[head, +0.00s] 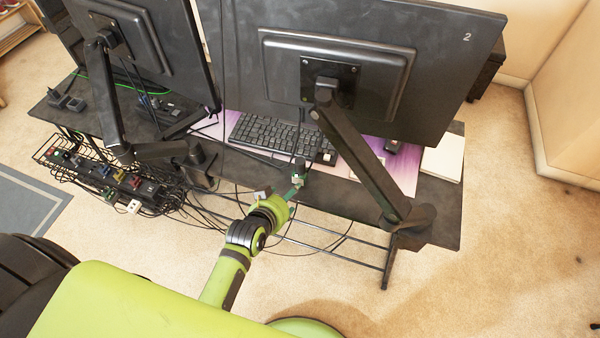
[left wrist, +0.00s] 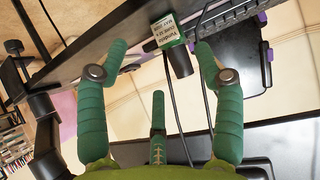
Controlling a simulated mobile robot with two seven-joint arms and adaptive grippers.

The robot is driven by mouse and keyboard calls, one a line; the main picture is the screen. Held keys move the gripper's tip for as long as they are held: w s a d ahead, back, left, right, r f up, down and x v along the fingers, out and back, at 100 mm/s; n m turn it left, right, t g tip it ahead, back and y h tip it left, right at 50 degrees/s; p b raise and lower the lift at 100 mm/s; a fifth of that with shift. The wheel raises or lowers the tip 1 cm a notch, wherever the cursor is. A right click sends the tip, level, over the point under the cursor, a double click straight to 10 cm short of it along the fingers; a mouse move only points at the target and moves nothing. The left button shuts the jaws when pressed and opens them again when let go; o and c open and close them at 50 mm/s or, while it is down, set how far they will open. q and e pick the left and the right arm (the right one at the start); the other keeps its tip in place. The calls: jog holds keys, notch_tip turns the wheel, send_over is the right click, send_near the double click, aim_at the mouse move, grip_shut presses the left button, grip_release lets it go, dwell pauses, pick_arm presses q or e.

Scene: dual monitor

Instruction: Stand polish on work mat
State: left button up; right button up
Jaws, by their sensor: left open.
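A small polish bottle (left wrist: 169,27) with a pale, green-edged label and dark cap shows in the left wrist view, by the dark desk edge. In the head view it appears as a small dark and pale shape (head: 298,176) near the mat's near side. My left gripper (left wrist: 161,48) is open, its green fingers either side of the bottle in the picture, with visible gaps. In the head view my left gripper (head: 290,191) reaches up to the desk's near edge. The purple work mat (head: 405,170) lies on the desk, partly hidden by a monitor. My right gripper is out of view.
A keyboard (head: 268,133) lies on the mat. Two large monitors (head: 385,60) on black arms block much of the desk. A monitor arm (head: 362,160) stands to the right of my gripper. Cables and a wire tray (head: 115,180) hang at the left. A white book (head: 444,157) lies at right.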

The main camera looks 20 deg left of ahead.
aim_at(301, 174)
pick_arm(q)
jog(key=w, duration=0.1)
jog(key=w+t, duration=0.1)
jog(key=w, duration=0.1)
jog(key=w+d+t, duration=0.1)
jog(key=shift+w+d+f+n+y, duration=0.1)
jog(key=shift+w+f+n+y, duration=0.05)
jog(key=shift+w+n+y, duration=0.2)
jog(key=shift+w+f+t, duration=0.1)
jog(key=shift+w+t, duration=0.15)
jog(key=shift+t, duration=0.05)
jog(key=b+x, duration=0.5)
jog(key=shift+w+f+b, duration=0.25)
jog(key=shift+f+b, duration=0.05)
jog(key=shift+b, duration=0.1)
jog(key=shift+w+b, duration=0.35)
jog(key=shift+w, duration=0.2)
jog(key=shift+r, duration=0.1)
jog(key=c, duration=1)
jog(key=shift+s, duration=0.1)
jog(key=shift+c, duration=0.5)
